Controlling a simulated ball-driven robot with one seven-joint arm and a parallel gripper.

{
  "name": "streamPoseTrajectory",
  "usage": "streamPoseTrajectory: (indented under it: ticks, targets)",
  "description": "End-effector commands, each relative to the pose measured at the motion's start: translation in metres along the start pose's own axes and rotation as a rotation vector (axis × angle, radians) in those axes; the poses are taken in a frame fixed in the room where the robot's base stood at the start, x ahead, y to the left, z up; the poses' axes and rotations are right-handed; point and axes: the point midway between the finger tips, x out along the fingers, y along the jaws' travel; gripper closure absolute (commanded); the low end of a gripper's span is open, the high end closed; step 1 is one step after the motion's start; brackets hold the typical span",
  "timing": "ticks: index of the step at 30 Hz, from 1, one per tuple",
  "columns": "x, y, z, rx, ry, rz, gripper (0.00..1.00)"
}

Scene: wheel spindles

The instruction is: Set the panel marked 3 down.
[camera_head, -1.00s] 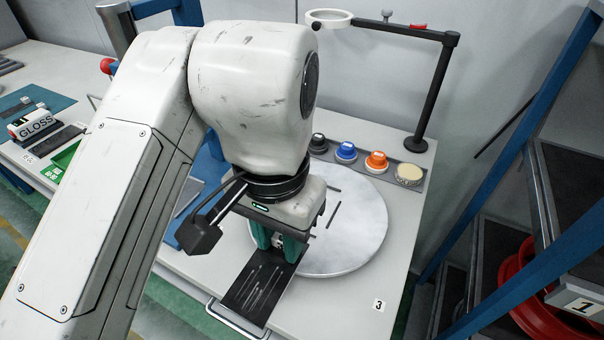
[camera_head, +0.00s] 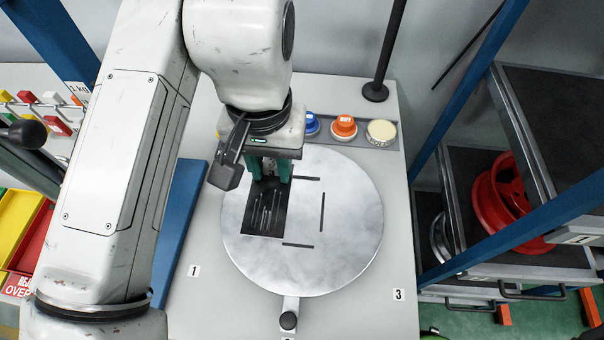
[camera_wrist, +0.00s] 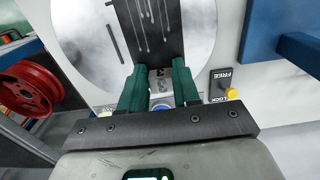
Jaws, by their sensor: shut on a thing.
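The panel is over the left part of the round grey turntable (camera_head: 345,245). I cannot tell whether its lower edge touches the disc. Dark slots show in the disc, at the top (camera_head: 305,178), right (camera_head: 322,212) and bottom (camera_head: 298,245).
Blue (camera_head: 311,124), orange (camera_head: 343,127) and cream (camera_head: 381,132) round pieces sit in a tray behind the disc. A black-knobbed lever (camera_head: 288,320) is at its front. A yellow knob (camera_wrist: 233,92) sits by FREE/LOCK lettering. A rack with a red wheel (camera_head: 505,195) stands right.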

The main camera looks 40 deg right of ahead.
Motion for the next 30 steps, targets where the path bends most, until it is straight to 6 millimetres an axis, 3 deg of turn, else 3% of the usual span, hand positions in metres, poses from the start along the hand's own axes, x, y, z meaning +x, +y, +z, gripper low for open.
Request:
streamPoseTrajectory:
  ticks: [7,16,23,30]
  targets:
    - [0.039,0.030,-0.021,0.002,0.000,0.002,1.00]
    - [0.061,0.045,-0.032,0.002,0.000,0.002,1.00]
    - [0.089,0.045,-0.032,-0.002,-0.001,0.001,1.00]
    - [0.092,0.044,-0.032,-0.001,0.001,0.000,1.00]
